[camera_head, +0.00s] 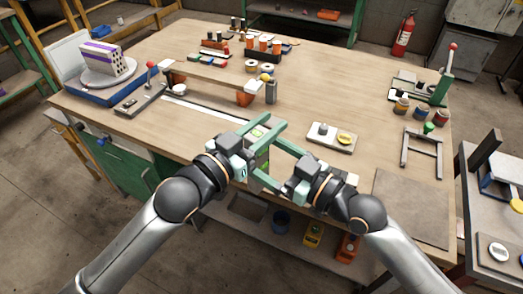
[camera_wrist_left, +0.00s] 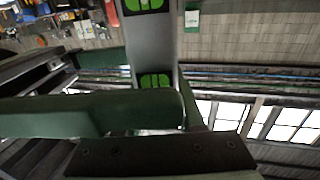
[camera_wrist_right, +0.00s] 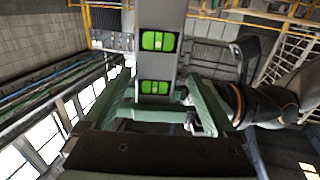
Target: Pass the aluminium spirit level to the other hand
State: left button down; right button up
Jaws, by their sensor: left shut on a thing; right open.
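The aluminium spirit level (camera_head: 263,158) is a grey bar with green vials, held upright above the front edge of the bench. It also shows in the left wrist view (camera_wrist_left: 158,45) and the right wrist view (camera_wrist_right: 172,14). My left gripper (camera_head: 267,130) is shut on it near its upper part. My right gripper (camera_head: 266,163) is open, with its fingers lower down, one on each side of the bar. In the right wrist view the bar stands between the right fingers (camera_wrist_right: 155,108), and I cannot tell whether they touch it. The grippers partly hide the bar.
The wooden bench (camera_head: 330,95) lies behind the grippers. A raised wooden shelf (camera_head: 210,80) and a blue-based turntable (camera_head: 95,83) stand farther left. A grey frame (camera_head: 421,152) is at right.

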jog(key=c, duration=0.6)
jog(key=shift+s+a, duration=0.15)
jog(key=shift+s, duration=0.05)
grip_shut()
pick_arm(q)
jog(key=c, duration=0.9)
grip_release()
jog(key=shift+w, duration=0.1)
jog(key=o, duration=0.5)
jog(key=shift+c, duration=0.2)
pick_arm(e)
jog(key=shift+w, duration=0.15)
